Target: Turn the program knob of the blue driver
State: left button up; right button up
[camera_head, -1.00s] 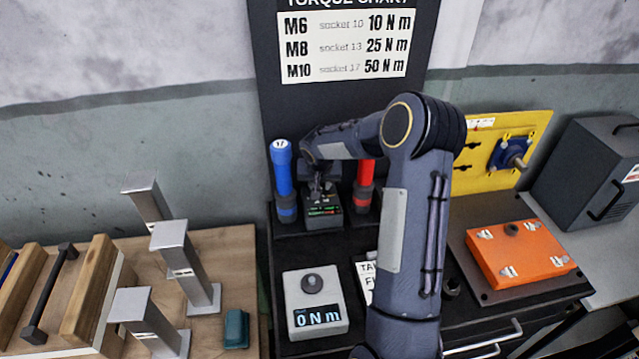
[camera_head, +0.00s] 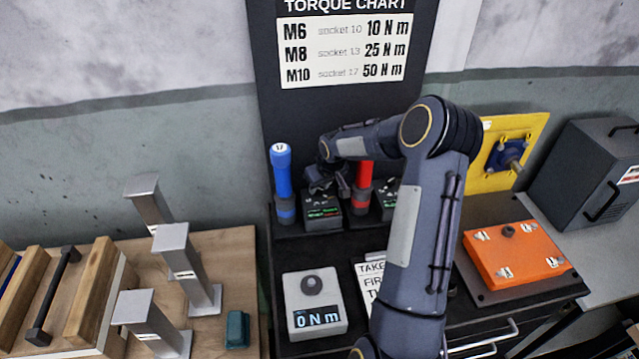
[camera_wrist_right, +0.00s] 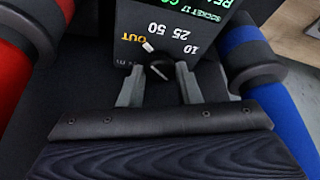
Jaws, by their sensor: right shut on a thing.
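The blue driver (camera_head: 282,180) stands upright at the left of the shelf, its top marked 17. Beside it is a dark control box (camera_head: 322,214) with a green-lit display. My right gripper (camera_head: 322,190) reaches down over this box. In the right wrist view, the box's face (camera_wrist_right: 185,25) reads upside down: 10, 25, 50 and an orange OUT. My right gripper (camera_wrist_right: 160,82) has its two fingers on either side of the dark program knob (camera_wrist_right: 159,69), shut on it. The knob's white pointer lies near OUT. My left gripper is not in view.
A red driver (camera_head: 364,180) stands just right of the box, with a second box (camera_head: 388,205) beyond it. A grey tester (camera_head: 313,312) reading 0 N m sits in front. An orange block (camera_head: 525,255) is at right. Metal posts (camera_head: 180,255) stand at left.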

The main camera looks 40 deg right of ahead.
jog(key=shift+d+n+y, duration=0.1)
jog(key=shift+n+y, duration=0.2)
jog(key=shift+n, duration=0.5)
jog(key=o, duration=1)
jog(key=shift+c, duration=0.2)
jog(key=shift+s+r, duration=0.2)
jog(key=shift+r, duration=0.3)
jog(key=b+v, duration=0.1)
jog(key=v, duration=0.5)
jog(key=shift+r, duration=0.35)
jog(key=shift+s, duration=0.15)
